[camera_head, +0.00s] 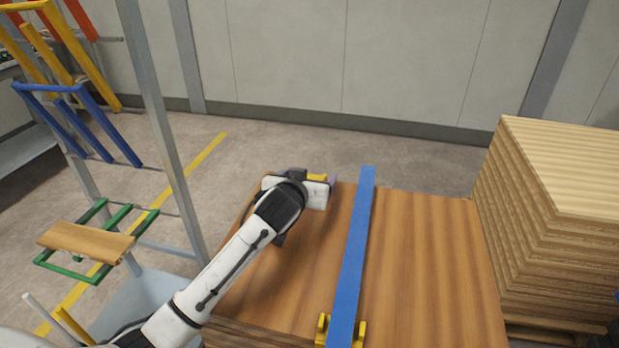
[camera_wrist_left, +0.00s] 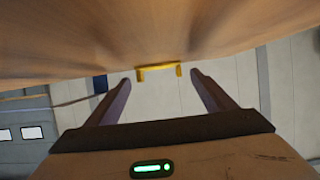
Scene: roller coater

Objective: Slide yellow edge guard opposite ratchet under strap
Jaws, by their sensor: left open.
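A yellow edge guard (camera_head: 317,177) sits at the far edge of the wooden board stack, left of the blue strap (camera_head: 355,250) and apart from it. My left gripper (camera_head: 331,186) is at that far edge, partly hidden by its own wrist. In the left wrist view, the open fingers (camera_wrist_left: 160,84) have the guard (camera_wrist_left: 158,68) ahead, between and beyond their tips; I cannot tell whether they touch it. The strap shows as a small blue patch there (camera_wrist_left: 100,84). Another yellow guard (camera_head: 325,328) is under the strap at the near edge. No ratchet is visible.
The strapped board stack (camera_head: 430,260) fills the middle. A taller board pile (camera_head: 560,170) stands close on the right. A metal rack (camera_head: 160,110) with coloured arms stands left. The floor behind the stack is clear up to the wall.

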